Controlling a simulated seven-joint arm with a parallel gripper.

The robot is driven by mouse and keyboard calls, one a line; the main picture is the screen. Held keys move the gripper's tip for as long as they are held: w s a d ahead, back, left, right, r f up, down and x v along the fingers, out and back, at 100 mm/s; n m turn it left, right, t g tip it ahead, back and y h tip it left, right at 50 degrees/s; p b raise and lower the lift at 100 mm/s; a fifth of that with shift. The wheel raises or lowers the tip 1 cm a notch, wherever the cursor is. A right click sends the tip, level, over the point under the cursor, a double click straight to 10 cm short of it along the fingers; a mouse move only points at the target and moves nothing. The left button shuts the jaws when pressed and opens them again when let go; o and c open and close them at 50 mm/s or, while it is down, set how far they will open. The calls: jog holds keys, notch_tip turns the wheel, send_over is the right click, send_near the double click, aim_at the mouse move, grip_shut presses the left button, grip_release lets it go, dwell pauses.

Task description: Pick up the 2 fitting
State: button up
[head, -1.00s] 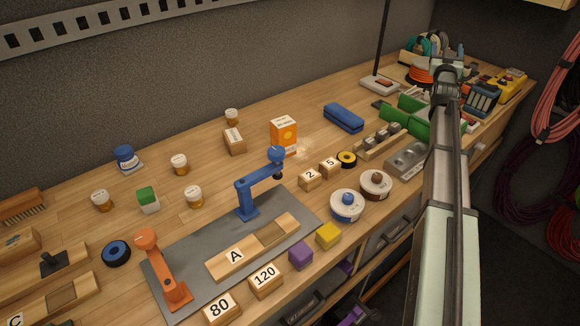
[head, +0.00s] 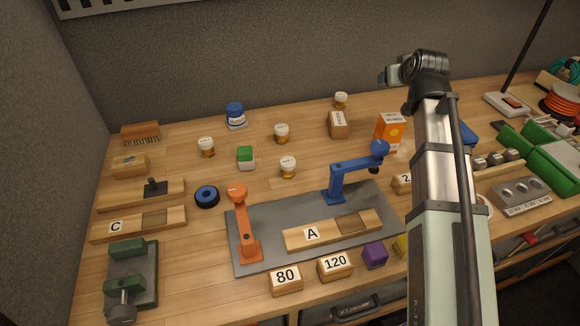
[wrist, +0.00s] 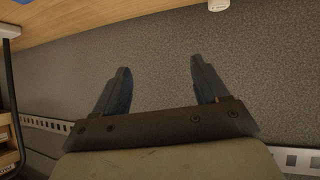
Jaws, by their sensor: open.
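The 2 fitting is a small wooden block (head: 401,184) with a white label. In the head view it sits on the bench just right of the blue hooked arm, and my arm hides its right part. My gripper (head: 390,76) is raised near the back wall, well above and behind the fitting. In the wrist view the two fingers of my gripper (wrist: 158,75) are apart with nothing between them. The fitting does not show in the wrist view.
The blue hooked arm (head: 335,175) and an orange one (head: 242,225) stand on a grey mat (head: 280,207) with board A (head: 295,240). An orange box (head: 390,130) stands behind the fitting. Blocks 80 (head: 286,281) and 120 (head: 334,267) line the front.

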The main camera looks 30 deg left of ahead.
jog(key=s+a+f+n+g, duration=0.1)
jog(key=s+a+n+g, duration=0.1)
jog(key=s+a, duration=0.5)
jog(key=s+a+f+n+g, duration=0.1)
jog(key=s+a+g, duration=0.2)
jog(key=s, duration=0.8)
jog(key=n+g, duration=0.3)
send_near(287, 161)
jog(key=shift+h, duration=0.5)
jog(key=shift+a+x, duration=0.15)
jog(key=shift+x, duration=1.2)
jog(key=shift+a+x, duration=0.1)
jog(key=shift+x, duration=3.85)
jog(key=shift+w+a+r, duration=0.1)
jog(key=shift+a, duration=0.05)
jog(key=c, duration=1.1)
jog(key=shift+r, duration=0.15)
